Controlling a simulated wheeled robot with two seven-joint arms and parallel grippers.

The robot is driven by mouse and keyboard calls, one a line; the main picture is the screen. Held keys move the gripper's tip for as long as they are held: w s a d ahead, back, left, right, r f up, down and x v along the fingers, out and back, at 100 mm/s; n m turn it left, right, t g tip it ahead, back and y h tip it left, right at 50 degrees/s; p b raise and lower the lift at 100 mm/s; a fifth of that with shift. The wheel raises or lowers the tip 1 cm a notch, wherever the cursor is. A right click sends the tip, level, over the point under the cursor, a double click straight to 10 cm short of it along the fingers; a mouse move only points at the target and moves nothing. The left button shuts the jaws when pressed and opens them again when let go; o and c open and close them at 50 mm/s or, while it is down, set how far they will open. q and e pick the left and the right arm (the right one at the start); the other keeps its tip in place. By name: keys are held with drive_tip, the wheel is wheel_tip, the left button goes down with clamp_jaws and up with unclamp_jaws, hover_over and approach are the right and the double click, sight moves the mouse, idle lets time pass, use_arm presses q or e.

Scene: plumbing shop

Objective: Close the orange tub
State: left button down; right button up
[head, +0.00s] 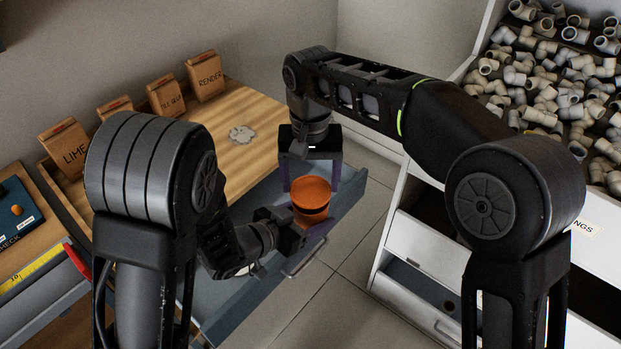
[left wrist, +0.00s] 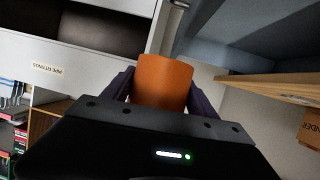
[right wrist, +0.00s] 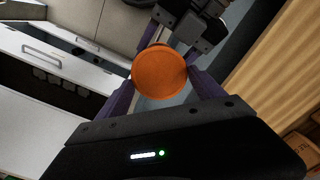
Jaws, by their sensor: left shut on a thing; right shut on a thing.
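The orange tub (head: 311,218) is upright above the blue-grey drawer, with my left gripper (head: 308,226) shut on its lower body from the side. In the left wrist view the tub (left wrist: 162,84) fills the space between the fingers. My right gripper (head: 311,184) points down from above and is shut on the orange round lid (head: 312,190). In the right wrist view the lid's flat top (right wrist: 160,73) lies between the fingertips. The lid is over the tub, with a dark band between them in the head view. I cannot tell whether it is fully seated.
The open blue-grey drawer (head: 343,203) lies beneath the tub. A wooden worktop (head: 245,109) behind it carries a grey patch (head: 242,134) and several brown bags, including RENDER (head: 204,76). A white cabinet (head: 432,250) with pipe fittings stands at right. Tiled floor (head: 345,265) is clear between.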

sight(311, 188)
drive_tip(key=shift+f, duration=0.9)
drive_tip(key=shift+f, duration=0.6)
idle(0.3)
drive_tip(key=o, duration=1.3)
drive_tip(key=shift+r, duration=0.1)
